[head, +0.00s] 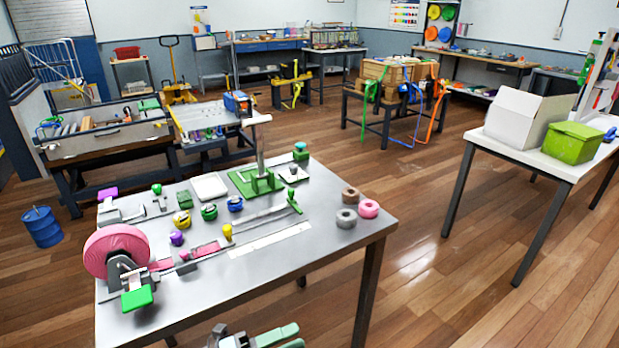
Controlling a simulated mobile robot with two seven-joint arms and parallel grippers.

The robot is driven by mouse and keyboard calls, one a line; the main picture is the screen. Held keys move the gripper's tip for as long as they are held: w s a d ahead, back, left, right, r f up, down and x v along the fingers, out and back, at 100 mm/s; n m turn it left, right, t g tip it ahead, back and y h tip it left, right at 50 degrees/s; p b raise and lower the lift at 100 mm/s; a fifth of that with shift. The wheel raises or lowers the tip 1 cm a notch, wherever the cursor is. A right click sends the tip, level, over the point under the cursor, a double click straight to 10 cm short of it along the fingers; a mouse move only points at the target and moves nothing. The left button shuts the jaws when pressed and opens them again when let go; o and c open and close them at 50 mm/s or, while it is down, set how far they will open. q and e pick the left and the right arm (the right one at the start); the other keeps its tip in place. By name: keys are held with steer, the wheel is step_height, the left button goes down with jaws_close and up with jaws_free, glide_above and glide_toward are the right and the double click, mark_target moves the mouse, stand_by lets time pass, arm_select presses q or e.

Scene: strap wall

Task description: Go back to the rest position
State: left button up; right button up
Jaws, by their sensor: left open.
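My left gripper (284,340) shows at the bottom edge of the head view, in front of the near edge of the grey metal table (320,240). Its green-tipped fingers point right and stand apart, with nothing seen between them. The lower part of the gripper is cut off by the picture edge. My right gripper is not in view.
On the table are a pink strap reel (115,248), a green fixture (255,183), a white tray (209,187) and several rings, such as a pink one (369,209). A white table (545,165) with a green box (573,143) stands right. Wooden floor (420,260) between is clear.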

arm_select(q)
steer(key=s+a+f+n+t+y+p, duration=0.1)
steer(key=s+a+f+n+t+y, duration=0.4)
steer(key=n, duration=0.6)
steer(key=s+a+f+n+t+y, duration=0.2)
steer(key=s+a+f+n+y, duration=0.25)
steer(key=f+n+y, duration=0.5)
steer(key=s+a+f+n+g+y, duration=0.1)
steer(key=s+a+f+n+g, duration=0.1)
steer(key=s+n, duration=0.3)
steer(key=s+a+f+n+g+y, duration=0.1)
steer(key=s+a+f+n+g, duration=0.2)
steer(key=s, duration=0.7)
steer(key=shift+s+a+f+n+g+p, duration=0.3)
steer(key=shift+a+f+n+p, duration=0.1)
steer(key=shift+a+f+n, duration=0.55)
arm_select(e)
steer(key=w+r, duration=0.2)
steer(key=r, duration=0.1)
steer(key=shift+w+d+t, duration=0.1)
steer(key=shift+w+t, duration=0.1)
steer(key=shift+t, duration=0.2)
arm_select(q)
steer(key=shift+d, duration=0.1)
